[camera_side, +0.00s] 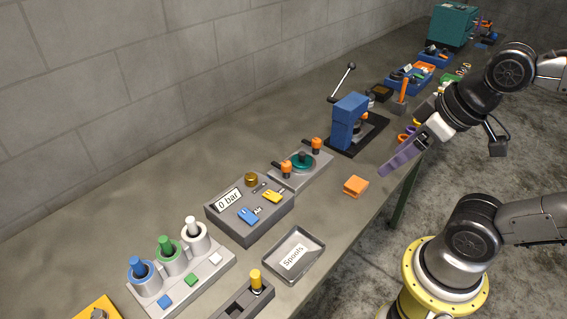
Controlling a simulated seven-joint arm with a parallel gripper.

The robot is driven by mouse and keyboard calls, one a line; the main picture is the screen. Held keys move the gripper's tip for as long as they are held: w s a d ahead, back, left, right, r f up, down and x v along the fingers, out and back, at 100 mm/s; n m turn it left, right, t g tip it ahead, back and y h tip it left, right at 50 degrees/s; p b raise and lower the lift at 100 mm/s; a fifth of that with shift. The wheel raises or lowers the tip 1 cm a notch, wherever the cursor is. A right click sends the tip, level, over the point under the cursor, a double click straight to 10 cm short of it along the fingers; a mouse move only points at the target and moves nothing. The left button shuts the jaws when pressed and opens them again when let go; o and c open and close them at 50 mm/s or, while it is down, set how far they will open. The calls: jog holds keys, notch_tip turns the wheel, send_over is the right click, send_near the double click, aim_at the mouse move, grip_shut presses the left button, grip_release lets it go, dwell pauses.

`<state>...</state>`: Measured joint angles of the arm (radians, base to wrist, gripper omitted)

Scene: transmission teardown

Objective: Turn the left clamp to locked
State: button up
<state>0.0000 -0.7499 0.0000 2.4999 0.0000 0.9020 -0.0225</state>
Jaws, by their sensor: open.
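A grey fixture plate (318,164) on the bench carries a teal round part (301,160) with a dark knob on top. Two orange clamps with dark levers stand at it: the left clamp (286,167) at the near-left side and the other clamp (316,145) at the far-right side. Their lever positions are too small to read as locked or unlocked. My gripper (385,169) is open and empty, to the right of the fixture near the bench's front edge. Its purple-grey fingers point down and left and touch no clamp.
An orange block (356,186) lies between my gripper and the fixture. A blue press (347,122) with a long lever stands behind. A grey gauge box (249,212) marked "0 bar" and a "Spools" tray (318,242) are to the left.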

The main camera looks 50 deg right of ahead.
jog(key=shift+r+n, duration=0.15)
jog(key=shift+n, duration=0.25)
jog(key=shift+c, duration=0.4)
jog(key=w+r+n, duration=0.3)
jog(key=w+r, duration=0.3)
jog(key=n+g, duration=0.4)
jog(key=g, duration=0.2)
send_over(287, 163)
notch_tip(287, 163, down, 11)
notch_tip(287, 163, down, 14)
jog(key=shift+a+r, duration=0.1)
jog(key=shift+r, duration=0.15)
grip_shut()
